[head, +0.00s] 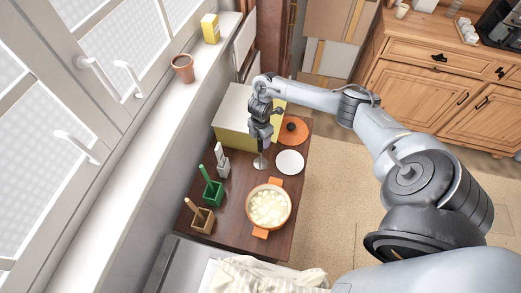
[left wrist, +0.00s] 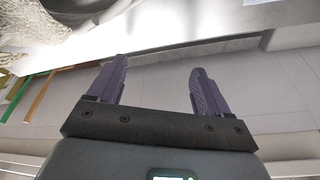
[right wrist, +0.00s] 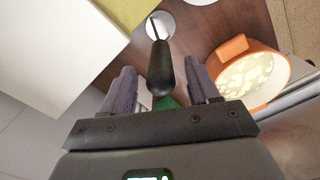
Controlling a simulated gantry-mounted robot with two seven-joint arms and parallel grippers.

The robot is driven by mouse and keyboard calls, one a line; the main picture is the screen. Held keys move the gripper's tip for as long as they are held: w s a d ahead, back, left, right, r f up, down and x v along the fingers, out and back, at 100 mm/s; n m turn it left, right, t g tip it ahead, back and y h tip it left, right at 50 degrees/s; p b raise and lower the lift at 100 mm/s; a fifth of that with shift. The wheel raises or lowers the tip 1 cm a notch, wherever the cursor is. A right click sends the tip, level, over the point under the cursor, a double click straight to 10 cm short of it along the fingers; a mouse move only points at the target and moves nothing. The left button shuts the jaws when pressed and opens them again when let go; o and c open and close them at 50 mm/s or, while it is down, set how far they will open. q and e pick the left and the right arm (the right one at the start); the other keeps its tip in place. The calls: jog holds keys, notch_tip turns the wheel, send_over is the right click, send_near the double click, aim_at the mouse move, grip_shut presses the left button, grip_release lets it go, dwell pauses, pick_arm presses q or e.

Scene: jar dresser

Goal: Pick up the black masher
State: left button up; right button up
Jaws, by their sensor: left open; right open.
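The black masher has a black handle (right wrist: 160,78), a thin metal rod and a round pale foot; in the right wrist view it stands on the brown dresser top. In the head view its foot (head: 261,162) shows just below my right gripper (head: 262,142), and the handle is mostly hidden. My right gripper is open; in the right wrist view the handle appears between its two fingers, but I cannot tell if they touch it. My left gripper (left wrist: 158,75) is open and empty, out of the head view.
An orange pot (head: 289,217) of pale pieces, a white plate (head: 290,162) and an orange lid (head: 293,130) are nearby. A green holder (head: 213,195), a wooden holder (head: 202,222) and a grey-white utensil (head: 222,163) stand left. A pale box (head: 232,130) is behind.

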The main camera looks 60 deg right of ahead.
aim_at(261, 144)
jog(key=shift+f, duration=2)
grip_shut()
jog(key=shift+r+p, duration=0.15)
jog(key=shift+p, duration=0.2)
